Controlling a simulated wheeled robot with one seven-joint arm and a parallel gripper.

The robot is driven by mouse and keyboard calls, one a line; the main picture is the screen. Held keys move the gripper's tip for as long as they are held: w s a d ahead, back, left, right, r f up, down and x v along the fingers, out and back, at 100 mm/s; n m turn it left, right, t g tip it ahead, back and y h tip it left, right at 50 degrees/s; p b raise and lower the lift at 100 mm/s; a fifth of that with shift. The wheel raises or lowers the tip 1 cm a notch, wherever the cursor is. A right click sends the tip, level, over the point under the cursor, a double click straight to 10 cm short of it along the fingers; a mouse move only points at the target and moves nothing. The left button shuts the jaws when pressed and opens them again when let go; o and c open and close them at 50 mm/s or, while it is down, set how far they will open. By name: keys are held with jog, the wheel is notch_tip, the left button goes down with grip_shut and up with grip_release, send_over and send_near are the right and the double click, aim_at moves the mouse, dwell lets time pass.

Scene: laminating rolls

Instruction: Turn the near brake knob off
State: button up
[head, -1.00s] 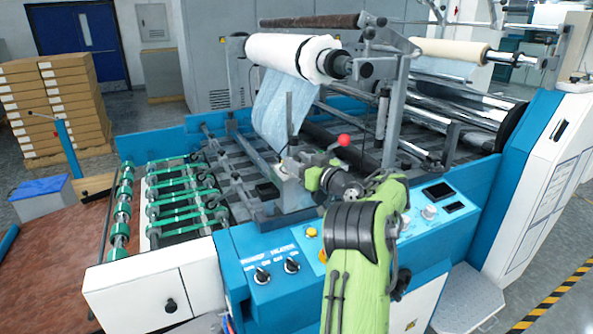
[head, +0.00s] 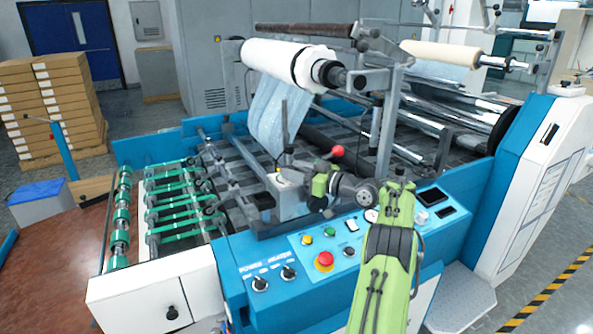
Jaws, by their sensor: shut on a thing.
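My gripper (head: 318,184) is at the middle of the machine, over the inner side of the blue front panel. It is shut, its fingertips largely hidden by the green wrist, beside a grey block (head: 290,203) on the frame. The near brake knob appears to be between the fingers, but I cannot make out its shape or angle. A red ball lever (head: 338,151) stands just above and right of the gripper. The white film roll (head: 285,62) hangs above on its shaft, its pale film running down behind the block.
The control panel (head: 300,274) carries a red emergency button (head: 324,261), two black switches and small coloured buttons close below my arm. Green rollers (head: 182,212) lie to the left. A steel upright (head: 388,125) stands right behind the gripper.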

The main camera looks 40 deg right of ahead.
jog(key=shift+f, duration=0.15)
jog(key=o, duration=1.1)
jog(key=shift+w, duration=0.15)
jog(key=shift+c, duration=0.2)
jog(key=b+v, duration=0.1)
jog(key=v, duration=1.5)
